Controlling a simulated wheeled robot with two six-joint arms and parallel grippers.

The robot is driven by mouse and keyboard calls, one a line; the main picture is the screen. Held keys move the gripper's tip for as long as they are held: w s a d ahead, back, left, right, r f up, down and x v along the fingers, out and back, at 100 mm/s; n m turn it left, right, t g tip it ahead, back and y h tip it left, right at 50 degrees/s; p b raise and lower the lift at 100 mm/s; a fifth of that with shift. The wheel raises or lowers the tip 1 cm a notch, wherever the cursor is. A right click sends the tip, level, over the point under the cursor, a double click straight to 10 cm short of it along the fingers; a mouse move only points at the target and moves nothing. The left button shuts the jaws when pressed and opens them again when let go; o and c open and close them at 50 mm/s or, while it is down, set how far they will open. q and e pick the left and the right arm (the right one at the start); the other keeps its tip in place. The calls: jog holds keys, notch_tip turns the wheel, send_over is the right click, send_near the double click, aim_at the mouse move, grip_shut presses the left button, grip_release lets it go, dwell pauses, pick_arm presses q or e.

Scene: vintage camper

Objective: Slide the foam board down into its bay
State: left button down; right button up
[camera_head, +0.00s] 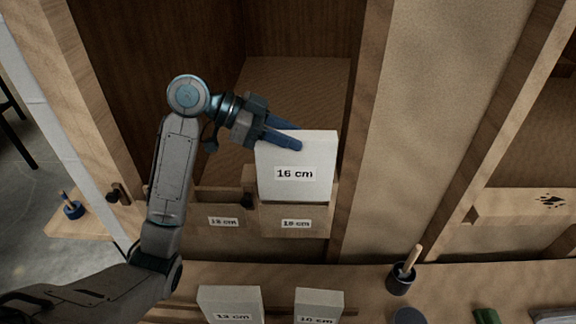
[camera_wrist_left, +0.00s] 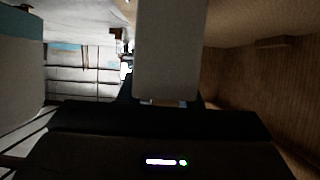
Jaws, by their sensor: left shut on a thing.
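A white foam board (camera_head: 297,176) labelled "16 cm" stands upright at the right-hand bay (camera_head: 293,221) of a wooden rack. The bay's front label is too small to read surely. My left gripper (camera_head: 296,137) is shut on the board's top edge, its blue fingers reaching in from the left. The board's lower edge meets the top of the bay's front wall; I cannot tell how far it reaches inside. In the left wrist view, the pale board (camera_wrist_left: 170,50) fills the middle between the fingers. My right gripper is not in view.
Two more labelled boards (camera_head: 230,303) and (camera_head: 319,305) stand at the front. A dark cup with a wooden-handled tool (camera_head: 401,278) stands right. A wooden cabinet surrounds the rack.

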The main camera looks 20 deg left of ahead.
aim_at(288, 175)
pick_arm(q)
jog(key=f+p, duration=0.1)
jog(key=f, duration=0.1)
jog(key=w+f+p, duration=0.1)
jog(key=f, duration=0.2)
jog(key=f+p, duration=0.1)
jog(key=f, duration=0.2)
jog(key=shift+w+a, duration=0.25)
jog(key=shift+w, duration=0.1)
notch_tip(288, 175, down, 3)
jog(key=shift+f+p, duration=0.1)
jog(key=shift+p, duration=0.55)
jog(key=shift+f, duration=0.35)
jog(key=shift+f, duration=0.2)
jog(key=c, duration=1)
grip_release()
jog(key=shift+c, duration=0.2)
